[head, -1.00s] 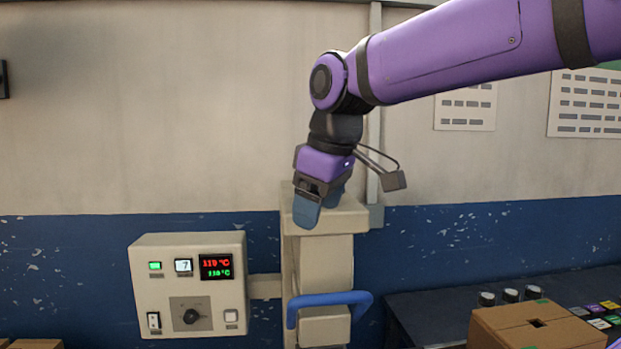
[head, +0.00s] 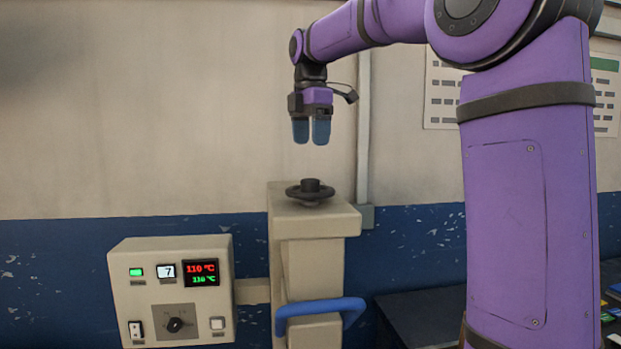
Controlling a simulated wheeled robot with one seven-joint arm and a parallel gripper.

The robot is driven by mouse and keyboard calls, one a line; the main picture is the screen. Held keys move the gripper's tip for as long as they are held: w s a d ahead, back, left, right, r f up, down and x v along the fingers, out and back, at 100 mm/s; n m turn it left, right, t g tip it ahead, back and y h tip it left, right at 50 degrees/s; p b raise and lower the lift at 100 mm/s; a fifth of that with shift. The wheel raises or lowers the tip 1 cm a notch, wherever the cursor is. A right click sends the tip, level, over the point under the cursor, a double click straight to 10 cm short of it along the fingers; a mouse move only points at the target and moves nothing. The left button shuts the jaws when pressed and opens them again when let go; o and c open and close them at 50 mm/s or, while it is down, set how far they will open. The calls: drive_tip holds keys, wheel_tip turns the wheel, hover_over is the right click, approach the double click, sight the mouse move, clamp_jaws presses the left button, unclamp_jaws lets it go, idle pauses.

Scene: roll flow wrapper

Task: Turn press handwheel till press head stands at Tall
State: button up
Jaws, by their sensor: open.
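The press handwheel (head: 310,192) is a small black wheel with a raised hub, lying flat on top of the beige press column (head: 318,255). My gripper (head: 311,143) hangs above the handwheel, fingers pointing down, apart from it with a clear gap. Its two blue fingers stand a little apart with nothing between them. A blue bar handle (head: 320,308) sticks out at the front of the column, low in the head view. The press head and any height marks, such as Tall, cannot be made out here.
A beige control box (head: 175,290) with a lit display and a knob stands left of the column. A pipe (head: 363,130) runs up the wall behind. A dark table (head: 425,312) is at the lower right, partly behind my arm. The air left of my gripper is free.

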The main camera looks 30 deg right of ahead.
sight(310, 180)
wheel_tip(310, 180, down, 9)
drive_tip(key=shift+f, duration=0.15)
idle(0.4)
drive_tip(key=c, duration=0.9)
